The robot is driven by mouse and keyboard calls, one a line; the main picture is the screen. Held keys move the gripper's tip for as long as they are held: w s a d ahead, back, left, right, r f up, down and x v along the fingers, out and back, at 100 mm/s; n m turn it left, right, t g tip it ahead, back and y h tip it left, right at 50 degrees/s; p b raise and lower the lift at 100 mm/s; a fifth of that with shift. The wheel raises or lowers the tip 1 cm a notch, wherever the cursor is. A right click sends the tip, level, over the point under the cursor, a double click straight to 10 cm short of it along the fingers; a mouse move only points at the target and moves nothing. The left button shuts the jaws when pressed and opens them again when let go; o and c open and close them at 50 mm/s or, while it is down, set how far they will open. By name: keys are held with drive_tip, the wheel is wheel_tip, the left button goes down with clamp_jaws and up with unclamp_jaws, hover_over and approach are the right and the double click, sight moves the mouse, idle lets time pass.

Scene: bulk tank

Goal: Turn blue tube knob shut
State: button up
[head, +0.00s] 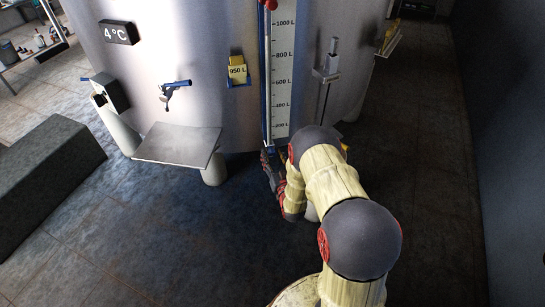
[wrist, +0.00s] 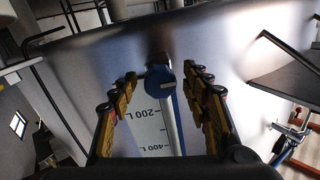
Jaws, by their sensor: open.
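A round blue knob (wrist: 160,79) sits at the foot of the level tube and shows between my fingers in the wrist view, with a small pale mark on its face. My gripper (wrist: 160,76) is open, one finger on each side of the knob; I cannot tell whether either touches it. In the head view, my gripper (head: 271,168) is low in front of the tank, at the bottom of the tube (head: 267,85). The knob is hard to make out there. The scale (wrist: 149,128) beside the tube appears upside down in the wrist view.
The steel tank (head: 195,60) fills the back. A metal shelf (head: 180,145), a blue-handled valve (head: 174,88) and a yellow 950 L tag (head: 238,72) are left of the tube. A bracketed probe (head: 331,62) is at right. Floor at right is clear.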

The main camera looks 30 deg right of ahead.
drive_tip(key=shift+w+d, duration=0.1)
drive_tip(key=shift+w, duration=0.2)
drive_tip(key=shift+c, duration=0.5)
drive_tip(key=c, duration=1.1)
